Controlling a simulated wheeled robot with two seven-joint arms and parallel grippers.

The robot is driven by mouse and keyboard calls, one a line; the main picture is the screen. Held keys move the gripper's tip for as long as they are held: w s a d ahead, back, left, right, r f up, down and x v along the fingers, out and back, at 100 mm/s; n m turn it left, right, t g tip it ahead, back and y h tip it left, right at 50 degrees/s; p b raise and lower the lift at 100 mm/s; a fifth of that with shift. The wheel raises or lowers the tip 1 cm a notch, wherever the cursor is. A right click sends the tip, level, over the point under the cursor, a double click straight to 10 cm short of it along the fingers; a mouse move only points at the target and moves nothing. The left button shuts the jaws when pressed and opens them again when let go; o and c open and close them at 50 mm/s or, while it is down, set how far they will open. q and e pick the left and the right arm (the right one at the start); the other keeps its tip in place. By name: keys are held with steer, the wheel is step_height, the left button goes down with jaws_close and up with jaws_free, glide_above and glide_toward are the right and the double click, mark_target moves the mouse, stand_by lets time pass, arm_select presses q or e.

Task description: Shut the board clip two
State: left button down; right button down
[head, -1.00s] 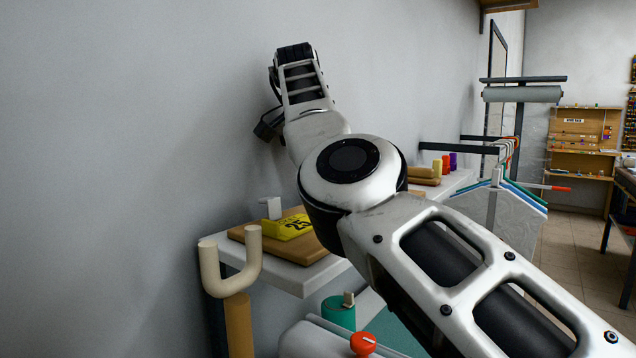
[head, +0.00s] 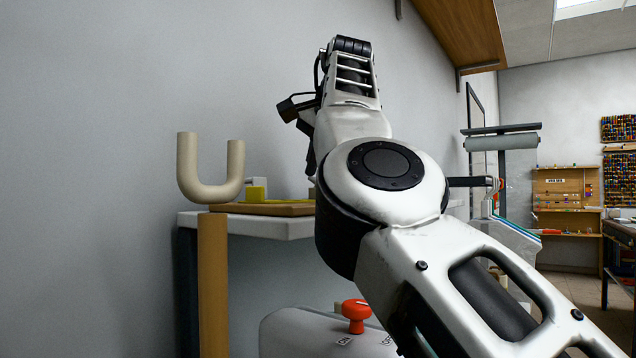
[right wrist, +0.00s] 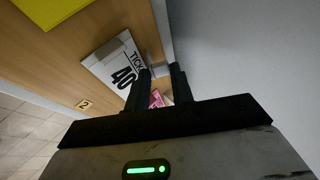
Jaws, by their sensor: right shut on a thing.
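In the right wrist view, a brown wooden board (right wrist: 52,62) carries a small "2" tag (right wrist: 84,104). A white ticket (right wrist: 112,66) printed "40" lies against the board beside my fingers. My right gripper (right wrist: 159,72) is shut on the small grey board clip two (right wrist: 155,68) by the ticket's edge; the fingers hide part of it, and I cannot tell how far it is closed. In the head view my right arm reaches up beside the wall, and the fingers and clip cannot be made out. My left gripper is out of view.
A red knob (head: 356,312) sits low in front. A wooden overhead shelf (head: 455,30) is at upper right. A pink slip (right wrist: 156,99) shows between my fingers.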

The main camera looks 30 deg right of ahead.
steer(key=c, duration=2.2)
jaws_free()
steer(key=shift+r, duration=0.2)
steer(key=c, duration=1.3)
jaws_free()
steer(key=shift+o, duration=0.2)
steer(key=shift+f, duration=0.1)
steer(key=p+v, duration=0.2)
steer(key=v, duration=1.4)
